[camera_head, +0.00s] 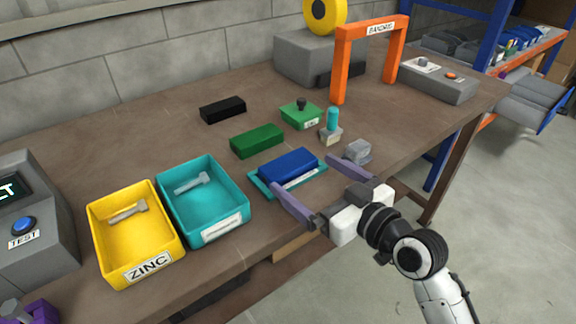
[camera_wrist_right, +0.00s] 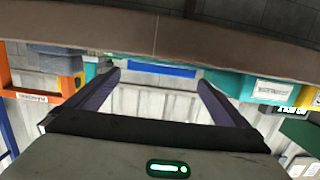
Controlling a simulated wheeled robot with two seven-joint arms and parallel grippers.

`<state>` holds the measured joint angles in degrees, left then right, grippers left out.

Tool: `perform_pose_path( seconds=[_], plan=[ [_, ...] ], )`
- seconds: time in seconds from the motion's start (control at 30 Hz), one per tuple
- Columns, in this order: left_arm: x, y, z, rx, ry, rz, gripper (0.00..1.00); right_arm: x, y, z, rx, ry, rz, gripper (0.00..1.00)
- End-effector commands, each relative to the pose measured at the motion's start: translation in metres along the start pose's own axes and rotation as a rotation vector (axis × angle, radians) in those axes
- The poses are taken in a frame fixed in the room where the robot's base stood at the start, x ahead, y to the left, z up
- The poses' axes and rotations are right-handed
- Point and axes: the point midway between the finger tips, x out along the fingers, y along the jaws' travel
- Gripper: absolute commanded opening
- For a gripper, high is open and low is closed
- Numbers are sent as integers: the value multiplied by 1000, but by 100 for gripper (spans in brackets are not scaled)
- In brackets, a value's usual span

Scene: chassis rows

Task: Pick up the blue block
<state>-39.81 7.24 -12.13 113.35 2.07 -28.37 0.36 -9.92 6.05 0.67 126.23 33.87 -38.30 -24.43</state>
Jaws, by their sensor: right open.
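The blue block (camera_head: 288,165) lies in a shallow teal tray (camera_head: 262,187) with a white label, near the front edge of the workbench. My right gripper (camera_head: 303,173) is open and empty. Its two purple-grey fingers are spread, one toward each end of the block, with the palm on the front side of the tray. In the right wrist view the blue block (camera_wrist_right: 162,70) shows between and beyond the fingertips of the right gripper (camera_wrist_right: 158,78). I cannot tell whether the fingers touch the tray. My left gripper is not in view.
A green block (camera_head: 257,141) and a black block (camera_head: 223,109) lie behind. A teal bin (camera_head: 236,194) and a yellow ZINC bin (camera_head: 171,236) hold bolts at left. A cylinder on a base (camera_head: 332,128) and a grey part (camera_head: 357,151) stand close right. An orange arch (camera_head: 341,70) stands behind.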

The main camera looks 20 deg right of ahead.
Motion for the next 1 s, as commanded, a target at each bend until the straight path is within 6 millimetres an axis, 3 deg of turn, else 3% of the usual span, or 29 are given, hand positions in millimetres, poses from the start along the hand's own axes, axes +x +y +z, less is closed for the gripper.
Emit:
perform_pose_path(
  seconds=[0.3, 0.63, 0.9, 1.0],
  plan=[
    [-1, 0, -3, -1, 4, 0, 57, 43, -2, -1, 3, 1, 1, 100],
    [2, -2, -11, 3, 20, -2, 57, 52, -2, -1, 0, 0, 0, 100],
    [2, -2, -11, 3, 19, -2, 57, 51, -2, 0, 0, -1, 0, 56],
    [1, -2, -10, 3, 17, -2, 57, 51, -2, -4, 0, 6, 1, 53]
  ],
)
